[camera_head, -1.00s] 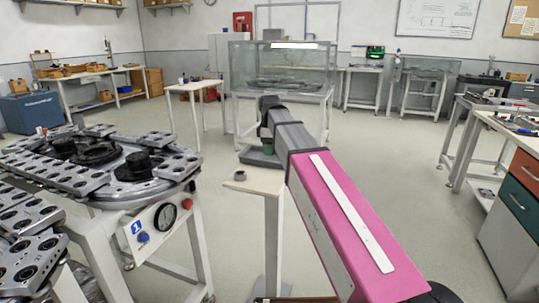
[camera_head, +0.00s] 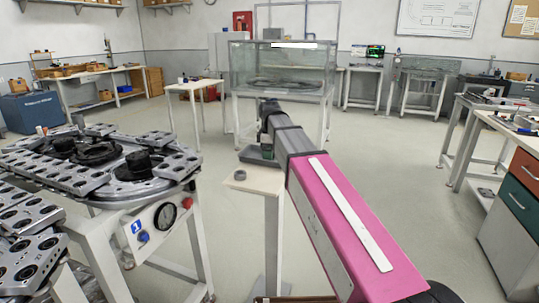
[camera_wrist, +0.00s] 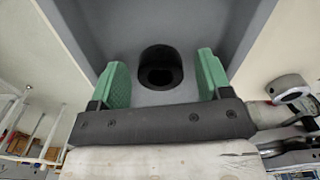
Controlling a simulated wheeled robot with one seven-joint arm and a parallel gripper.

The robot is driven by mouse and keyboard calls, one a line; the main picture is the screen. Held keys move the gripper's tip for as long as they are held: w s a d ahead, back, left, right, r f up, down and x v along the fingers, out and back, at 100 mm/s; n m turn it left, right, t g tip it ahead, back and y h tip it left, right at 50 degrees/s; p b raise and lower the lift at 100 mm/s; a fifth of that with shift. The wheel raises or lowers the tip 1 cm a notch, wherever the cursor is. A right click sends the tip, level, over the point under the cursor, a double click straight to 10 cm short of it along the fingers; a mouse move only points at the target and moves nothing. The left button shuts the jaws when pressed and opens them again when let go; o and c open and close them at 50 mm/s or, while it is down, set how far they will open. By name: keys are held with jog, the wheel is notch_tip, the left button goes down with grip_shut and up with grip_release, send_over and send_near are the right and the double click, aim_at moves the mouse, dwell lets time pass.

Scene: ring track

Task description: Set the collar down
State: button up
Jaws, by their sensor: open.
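The collar (camera_wrist: 160,68) is a short black ring with a dark bore. In the wrist view it sits on the flat grey floor of a tray (camera_wrist: 210,22). My gripper (camera_wrist: 160,75) is open, its two green fingers on either side of the collar with a clear gap to each. In the head view my gripper (camera_head: 267,150) is low over the grey tray (camera_head: 252,159) on a small beige-topped stand (camera_head: 255,182). My own arm hides the collar there.
A grey ring (camera_head: 240,175) lies on the stand's front, outside the tray. A machine table (camera_head: 120,205) with metal track plates and a gauge is at left. A workbench (camera_head: 505,135) with drawers is at right. A glass tank (camera_head: 283,65) stands behind. Floor between is open.

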notch_tip(320, 180, up, 12)
dwell(0.6)
